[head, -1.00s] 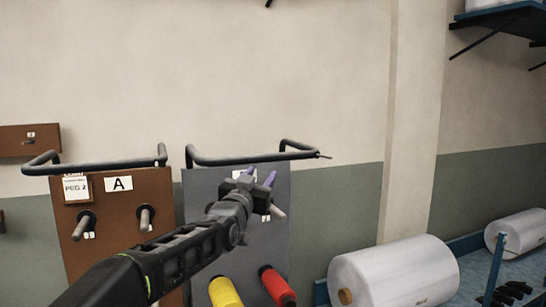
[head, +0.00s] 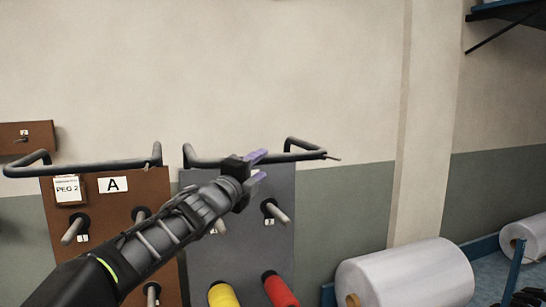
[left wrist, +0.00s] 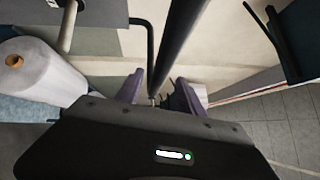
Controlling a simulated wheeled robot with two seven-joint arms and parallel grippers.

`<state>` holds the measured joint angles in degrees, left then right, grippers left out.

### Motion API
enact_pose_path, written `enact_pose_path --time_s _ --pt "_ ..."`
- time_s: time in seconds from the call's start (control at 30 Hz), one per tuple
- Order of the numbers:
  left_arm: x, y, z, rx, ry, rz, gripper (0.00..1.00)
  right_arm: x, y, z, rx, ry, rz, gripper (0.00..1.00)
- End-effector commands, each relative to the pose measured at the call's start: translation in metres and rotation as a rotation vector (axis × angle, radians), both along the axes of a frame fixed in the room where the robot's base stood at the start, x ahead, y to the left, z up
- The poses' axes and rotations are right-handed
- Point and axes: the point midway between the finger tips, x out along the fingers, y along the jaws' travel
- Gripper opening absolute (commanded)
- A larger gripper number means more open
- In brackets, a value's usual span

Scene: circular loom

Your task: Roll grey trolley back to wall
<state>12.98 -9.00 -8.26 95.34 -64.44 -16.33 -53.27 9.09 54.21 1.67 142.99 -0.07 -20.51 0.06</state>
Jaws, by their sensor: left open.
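The grey trolley (head: 250,250) stands in front of the wall as an upright grey panel with pegs. Its dark push handle (head: 306,155) runs along the top. My left gripper (head: 259,165) is open, with purple fingers at the handle's middle. In the left wrist view the dark handle bar (left wrist: 180,38) runs between the two spread fingers of the left gripper (left wrist: 156,92). I cannot tell whether the fingers touch it. My left arm covers part of the panel. The trolley's wheels and base are out of view. My right gripper is not in view.
A brown trolley (head: 108,225), labelled A and PEG 2, stands close on the left with its own handle. A yellow spool (head: 222,295) and a red spool (head: 281,290) sit low on the grey panel. A large white roll (head: 415,275) lies to the right.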

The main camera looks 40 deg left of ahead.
Motion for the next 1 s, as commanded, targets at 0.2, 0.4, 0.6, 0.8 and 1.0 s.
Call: enact_pose_path --time_s 0.2,0.4,0.6,0.8,1.0 --pt "0.02 0.003 0.004 -0.002 0.001 -0.001 0.45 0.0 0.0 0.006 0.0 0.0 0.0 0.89" --pt "0.051 0.008 0.009 -0.002 0.001 -0.001 0.45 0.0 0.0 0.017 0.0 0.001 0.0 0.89" --pt "0.072 0.012 0.011 -0.003 0.0 -0.001 0.45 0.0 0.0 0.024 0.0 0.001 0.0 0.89" --pt "0.075 0.012 0.011 -0.003 -0.001 -0.001 0.45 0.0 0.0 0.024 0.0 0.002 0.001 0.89" --pt "0.075 0.013 0.011 -0.003 -0.001 -0.001 0.38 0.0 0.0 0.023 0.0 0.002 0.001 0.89"
